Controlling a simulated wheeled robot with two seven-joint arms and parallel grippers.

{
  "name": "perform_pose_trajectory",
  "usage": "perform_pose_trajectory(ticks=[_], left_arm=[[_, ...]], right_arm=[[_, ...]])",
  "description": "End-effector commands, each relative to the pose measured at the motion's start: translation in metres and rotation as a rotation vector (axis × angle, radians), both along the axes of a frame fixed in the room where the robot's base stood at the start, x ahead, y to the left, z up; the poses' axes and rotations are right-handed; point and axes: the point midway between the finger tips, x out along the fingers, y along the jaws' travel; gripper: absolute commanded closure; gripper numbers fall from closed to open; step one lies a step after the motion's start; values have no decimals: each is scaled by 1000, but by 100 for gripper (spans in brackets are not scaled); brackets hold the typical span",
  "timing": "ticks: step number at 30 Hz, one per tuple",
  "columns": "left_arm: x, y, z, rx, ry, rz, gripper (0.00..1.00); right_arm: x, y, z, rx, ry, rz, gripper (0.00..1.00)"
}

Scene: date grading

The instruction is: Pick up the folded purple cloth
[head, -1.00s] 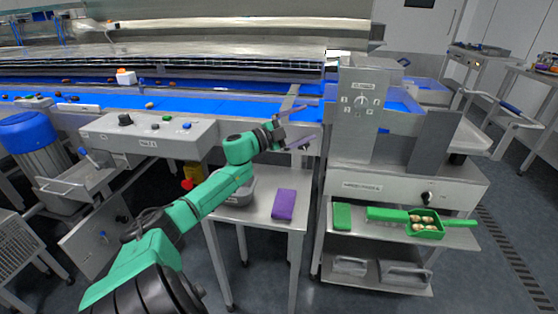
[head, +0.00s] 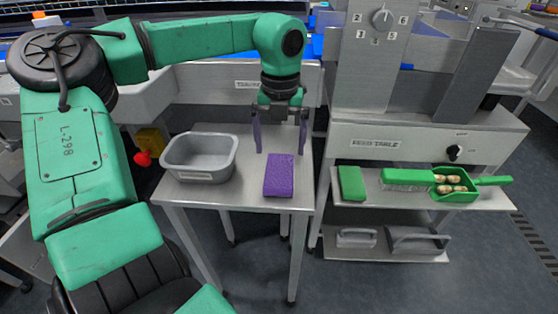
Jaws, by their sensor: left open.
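The folded purple cloth (head: 279,176) lies flat near the front of a small metal side table (head: 230,196). My left gripper (head: 280,150) points down just above and behind the cloth. Its two purple-grey fingers are spread apart with nothing between them. The fingertips look close to the cloth's far edge, and I cannot tell whether they touch it. My right gripper does not show.
A grey bin (head: 200,157) stands on the table left of the cloth. To the right, a shelf (head: 400,206) holds a green cloth (head: 351,183), a green brush (head: 408,178) and a green scoop (head: 455,190) with several dates. A red knob (head: 142,159) is at left.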

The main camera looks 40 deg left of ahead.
Motion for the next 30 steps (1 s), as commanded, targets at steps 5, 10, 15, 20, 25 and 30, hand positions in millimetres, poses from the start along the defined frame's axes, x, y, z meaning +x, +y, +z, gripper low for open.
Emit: perform_pose_trajectory(ticks=[5,10,15,20,25,30], left_arm=[[-1,-1,-32,-5,3,-1,0],[-1,-1,-54,-3,0,-1,0],[-1,-1,-54,-2,-1,-1,0],[-1,-1,-53,-2,-1,-1,54],[-1,-1,-53,-2,-2,-1,72],[-1,-1,-51,-2,-3,0,72]], right_arm=[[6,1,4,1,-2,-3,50],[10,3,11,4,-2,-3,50],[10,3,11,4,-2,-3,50],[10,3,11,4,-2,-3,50],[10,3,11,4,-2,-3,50],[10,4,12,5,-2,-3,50]])
